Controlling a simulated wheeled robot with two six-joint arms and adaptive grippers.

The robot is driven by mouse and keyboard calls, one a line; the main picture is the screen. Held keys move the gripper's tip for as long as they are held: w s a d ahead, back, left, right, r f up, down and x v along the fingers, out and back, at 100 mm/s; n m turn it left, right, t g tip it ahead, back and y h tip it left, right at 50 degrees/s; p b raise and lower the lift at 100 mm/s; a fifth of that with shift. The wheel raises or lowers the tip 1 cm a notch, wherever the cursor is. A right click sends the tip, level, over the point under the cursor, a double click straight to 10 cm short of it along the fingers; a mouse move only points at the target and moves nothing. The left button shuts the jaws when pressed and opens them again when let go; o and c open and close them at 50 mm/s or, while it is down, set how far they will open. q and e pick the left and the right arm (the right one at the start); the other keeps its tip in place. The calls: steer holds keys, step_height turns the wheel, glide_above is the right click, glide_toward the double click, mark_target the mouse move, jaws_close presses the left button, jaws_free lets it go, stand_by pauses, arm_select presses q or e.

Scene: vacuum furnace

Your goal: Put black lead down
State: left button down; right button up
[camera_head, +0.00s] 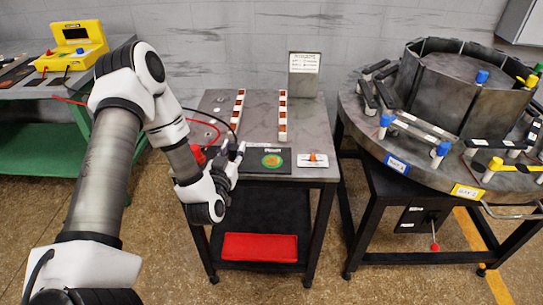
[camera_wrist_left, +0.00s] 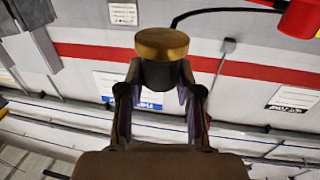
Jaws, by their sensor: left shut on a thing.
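My left gripper (camera_head: 236,156) is over the left front part of the small grey cart table (camera_head: 310,172). In the left wrist view my left gripper (camera_wrist_left: 160,88) is shut on the black lead's end (camera_wrist_left: 161,74), a short black cylinder with a round brass-coloured face. A thin black cable (camera_head: 219,118) arcs over the table to near the gripper in the head view. My wrist partly hides a red object (camera_head: 197,154) on the table, with a red cable (camera_head: 206,124) behind it. My right gripper is not in view.
Two white strips (camera_head: 239,108) and a sign (camera_head: 304,62) stand behind. The round furnace table (camera_head: 365,135) is to the right. A yellow meter (camera_head: 75,45) sits far left.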

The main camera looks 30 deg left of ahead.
arm_select(q)
steer(key=w+d, duration=0.2)
steer(key=w, duration=0.1)
steer(key=w+d, duration=0.2)
steer(key=w, duration=0.1)
steer(key=w+d+f, duration=0.1)
steer(key=w+d, duration=0.1)
steer(key=w, duration=0.1)
steer(key=shift+w+d, duration=0.1)
steer(key=shift+w, duration=0.25)
step_height(320, 180, down, 3)
steer(key=shift+w+f+p, duration=0.15)
steer(key=shift+p, duration=0.3)
steer(key=shift+f, duration=0.2)
steer(key=shift+d+f, duration=0.1)
steer(key=c, duration=0.8)
jaws_free()
